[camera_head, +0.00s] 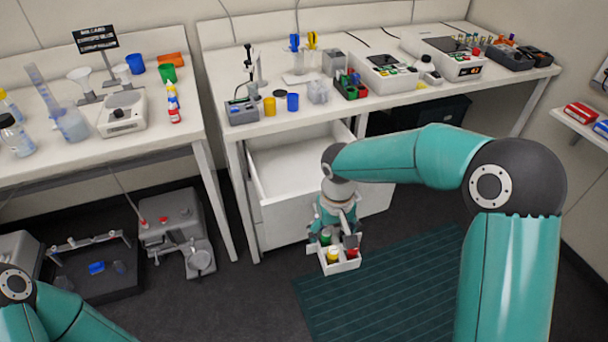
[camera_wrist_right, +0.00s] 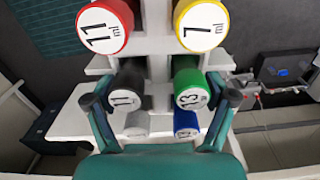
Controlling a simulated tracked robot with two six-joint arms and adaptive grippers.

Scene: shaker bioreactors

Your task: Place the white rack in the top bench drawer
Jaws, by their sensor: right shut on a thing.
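The white rack (camera_head: 345,267) hangs from my right gripper (camera_head: 335,226) in the head view, in front of the bench drawer. It carries several capped vials; the right wrist view shows the rack (camera_wrist_right: 153,42) with red, yellow, black, green, white and blue caps. My right gripper, also in the wrist view (camera_wrist_right: 165,100), is shut on the rack, with fingers on either side of it. The top bench drawer (camera_head: 290,168) is pulled open under the middle bench, and its visible inside is empty. My right forearm hides its right part. My left gripper is out of view.
The middle bench (camera_head: 345,115) above the drawer bears cups, small racks and instruments. A green ribbed mat (camera_head: 380,290) lies on the floor below the rack. Lab devices (camera_head: 175,225) stand on the floor under the left bench.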

